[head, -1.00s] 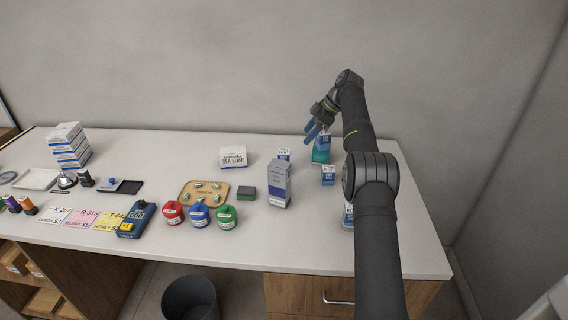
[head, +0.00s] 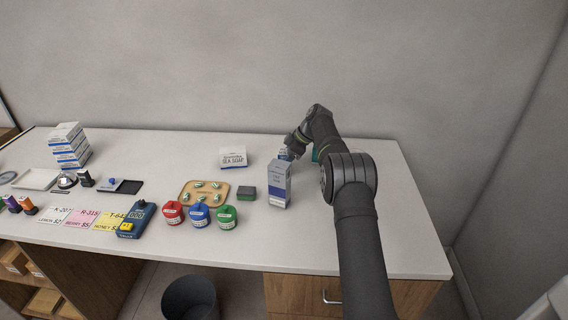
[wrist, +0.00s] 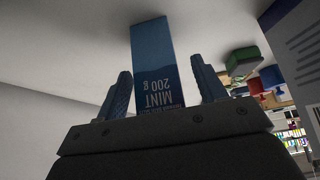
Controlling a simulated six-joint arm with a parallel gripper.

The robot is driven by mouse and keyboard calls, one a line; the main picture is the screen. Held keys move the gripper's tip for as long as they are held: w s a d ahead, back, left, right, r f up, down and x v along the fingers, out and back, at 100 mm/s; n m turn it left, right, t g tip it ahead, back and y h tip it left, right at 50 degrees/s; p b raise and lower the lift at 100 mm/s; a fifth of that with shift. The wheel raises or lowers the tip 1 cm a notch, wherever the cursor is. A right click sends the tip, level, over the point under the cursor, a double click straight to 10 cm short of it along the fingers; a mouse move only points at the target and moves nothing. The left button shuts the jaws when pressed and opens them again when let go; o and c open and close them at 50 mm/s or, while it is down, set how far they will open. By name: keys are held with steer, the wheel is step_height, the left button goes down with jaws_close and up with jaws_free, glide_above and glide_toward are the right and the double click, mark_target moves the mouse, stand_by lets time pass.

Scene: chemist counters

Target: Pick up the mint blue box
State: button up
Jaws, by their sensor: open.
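The mint blue box (wrist: 153,62) shows in the wrist view, its label reading "MINT 200 g" upside down. My gripper (wrist: 160,70) is open, with one blue finger on each side of the box and a visible gap on both sides. In the head view, the box (head: 283,153) is a small white and blue patch at the back of the counter, mostly hidden by my gripper (head: 289,152).
A tall white and blue-grey carton (head: 279,185) stands just in front of my gripper. A teal item (head: 315,155) is mostly hidden behind my arm.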

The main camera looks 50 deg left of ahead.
steer(key=shift+s+a+f, duration=0.15)
steer(key=shift+f, duration=0.2)
steer(key=c, duration=1.2)
steer(key=shift+r, duration=0.1)
